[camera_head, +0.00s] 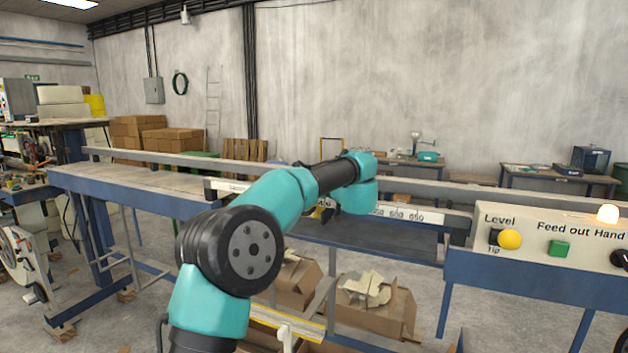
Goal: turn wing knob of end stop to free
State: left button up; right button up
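A pale rail with markings (425,216) runs across the middle of the bench, partly behind my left arm. A small yellowish part shows at the rail just below my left forearm; I cannot tell whether it belongs to the end stop. No wing knob can be made out; the end stop may be hidden behind the arm. My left arm comes up from the lower left and bends right, with its wrist over the rail. The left gripper itself is hidden behind the wrist. My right gripper is not in view.
A control panel (530,258) with a yellow button (509,239) and a green button (558,248) stands at the right. A blue-edged table (130,186) extends left. Open cardboard boxes (372,314) sit below the bench. The dark bench surface (385,240) right of the arm looks clear.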

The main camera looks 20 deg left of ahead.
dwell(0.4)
pick_arm(q)
jog(key=o, duration=0.9)
jog(key=v, duration=1.7)
jog(key=shift+d+r, duration=0.1)
jog(key=shift+d, duration=0.15)
jog(key=shift+c, duration=0.2)
